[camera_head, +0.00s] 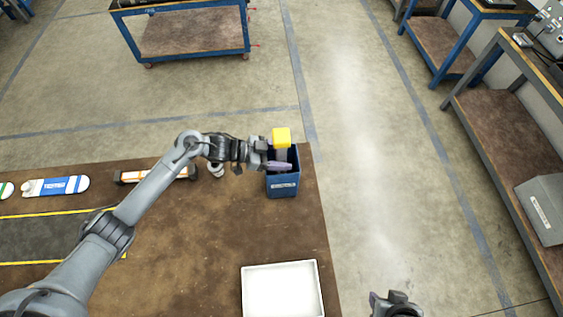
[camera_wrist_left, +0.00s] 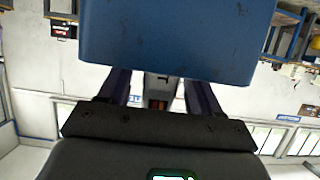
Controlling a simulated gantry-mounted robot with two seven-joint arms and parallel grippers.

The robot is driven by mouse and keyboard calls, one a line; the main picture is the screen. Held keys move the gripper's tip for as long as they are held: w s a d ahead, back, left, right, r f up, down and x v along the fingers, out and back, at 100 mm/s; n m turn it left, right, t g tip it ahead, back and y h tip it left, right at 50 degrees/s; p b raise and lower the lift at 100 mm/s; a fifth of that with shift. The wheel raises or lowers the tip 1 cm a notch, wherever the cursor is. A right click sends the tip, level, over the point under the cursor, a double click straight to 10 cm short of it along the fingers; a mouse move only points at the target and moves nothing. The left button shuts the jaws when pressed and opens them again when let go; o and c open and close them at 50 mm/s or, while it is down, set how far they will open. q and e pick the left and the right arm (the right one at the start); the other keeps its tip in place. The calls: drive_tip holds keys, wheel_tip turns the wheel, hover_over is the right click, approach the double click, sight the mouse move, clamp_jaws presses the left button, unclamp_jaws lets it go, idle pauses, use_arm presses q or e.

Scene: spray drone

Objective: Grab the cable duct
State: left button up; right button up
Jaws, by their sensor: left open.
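My left gripper (camera_head: 271,156) is at the top of a small blue bin (camera_head: 283,188) at the table's right edge. Its fingers are apart; they also show in the left wrist view (camera_wrist_left: 161,92). A grey piece with a yellow block top (camera_head: 281,138) stands up from the bin, close beside the fingers. Its lower part is hidden, and I cannot tell whether the fingers touch it. No thing is clearly marked as the cable duct. A large blue surface (camera_wrist_left: 170,40) fills the upper middle of the wrist view. My right gripper (camera_head: 396,303) shows partly at the bottom edge.
A white tray (camera_head: 283,264) lies on the brown table (camera_head: 190,245) at front right. An orange-and-white part (camera_head: 155,174) and a blue-and-white piece (camera_head: 55,186) lie along the back edge.

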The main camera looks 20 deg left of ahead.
use_arm(q)
drive_tip(key=shift+c, duration=0.2)
clamp_jaws()
drive_tip(key=shift+r, duration=0.1)
